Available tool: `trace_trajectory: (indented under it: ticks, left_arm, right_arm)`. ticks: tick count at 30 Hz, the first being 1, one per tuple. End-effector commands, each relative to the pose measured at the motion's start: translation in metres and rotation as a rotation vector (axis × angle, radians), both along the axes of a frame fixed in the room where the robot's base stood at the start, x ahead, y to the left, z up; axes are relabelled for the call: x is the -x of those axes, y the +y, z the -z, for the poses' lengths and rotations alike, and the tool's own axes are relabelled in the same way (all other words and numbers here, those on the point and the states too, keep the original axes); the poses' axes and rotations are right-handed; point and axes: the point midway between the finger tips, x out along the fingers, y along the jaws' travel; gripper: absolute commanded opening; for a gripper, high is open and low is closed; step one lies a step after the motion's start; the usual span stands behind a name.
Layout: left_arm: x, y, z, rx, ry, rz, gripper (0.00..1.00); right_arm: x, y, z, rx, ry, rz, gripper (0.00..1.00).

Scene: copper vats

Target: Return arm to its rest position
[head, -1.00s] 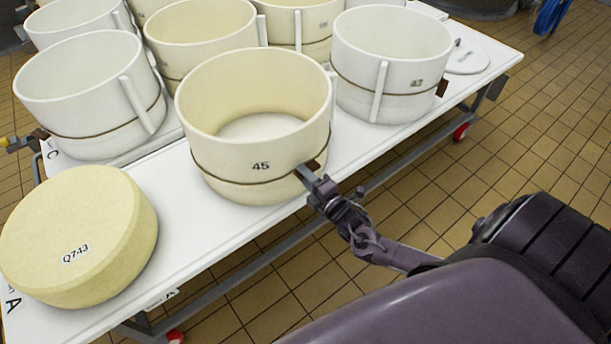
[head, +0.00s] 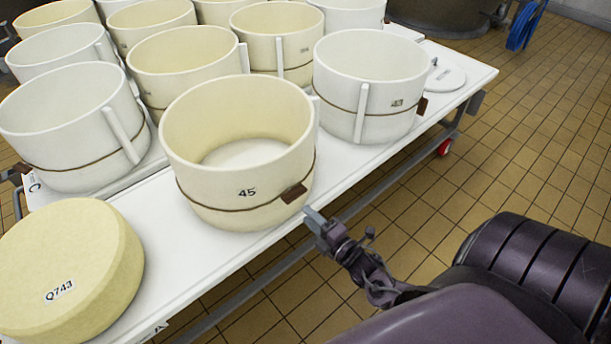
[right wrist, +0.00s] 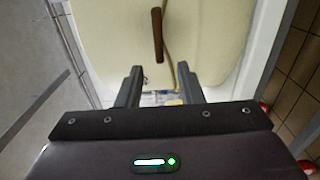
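My right gripper (head: 316,219) is in front of the table's near edge, just off the cream mould marked 45 (head: 240,150). In the right wrist view its two fingers (right wrist: 160,85) are apart with nothing between them. The mould's brown tab (head: 294,192) hangs at its right side, clear of the fingers; it also shows in the right wrist view (right wrist: 157,34), beyond the fingertips. My right arm comes in from the lower right. My left gripper is not in view.
A white table (head: 185,240) carries several cream and white moulds. A pale cheese wheel labelled Q743 (head: 65,265) lies at the left. A white mould (head: 370,85) and a flat lid (head: 445,78) are at the right. The tiled floor (head: 530,150) on the right is open.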

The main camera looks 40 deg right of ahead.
Motion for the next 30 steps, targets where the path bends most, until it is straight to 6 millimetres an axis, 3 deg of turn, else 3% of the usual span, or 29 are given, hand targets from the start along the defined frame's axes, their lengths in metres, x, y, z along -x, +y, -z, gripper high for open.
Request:
trace_trajectory:
  ticks: [14,17,20,23,26,30]
  left_arm:
    - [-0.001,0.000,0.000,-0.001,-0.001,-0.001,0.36]
    - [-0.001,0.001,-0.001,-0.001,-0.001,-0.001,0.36]
    - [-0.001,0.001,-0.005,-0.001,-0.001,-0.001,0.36]
    - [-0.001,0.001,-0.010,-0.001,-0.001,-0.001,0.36]
    - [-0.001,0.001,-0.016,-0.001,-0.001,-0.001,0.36]
    - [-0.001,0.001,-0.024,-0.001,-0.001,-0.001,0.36]
  right_arm:
    - [0.000,0.000,0.000,0.001,0.000,0.000,0.34]
    - [0.001,-0.003,0.007,-0.014,0.022,0.010,0.34]
    - [0.008,-0.011,0.037,-0.083,0.112,0.055,0.34]
    - [0.027,-0.023,0.092,-0.214,0.277,0.145,0.34]
    - [0.065,-0.028,0.159,-0.387,0.477,0.277,0.34]
    - [0.135,-0.016,0.240,-0.623,0.739,0.486,0.34]
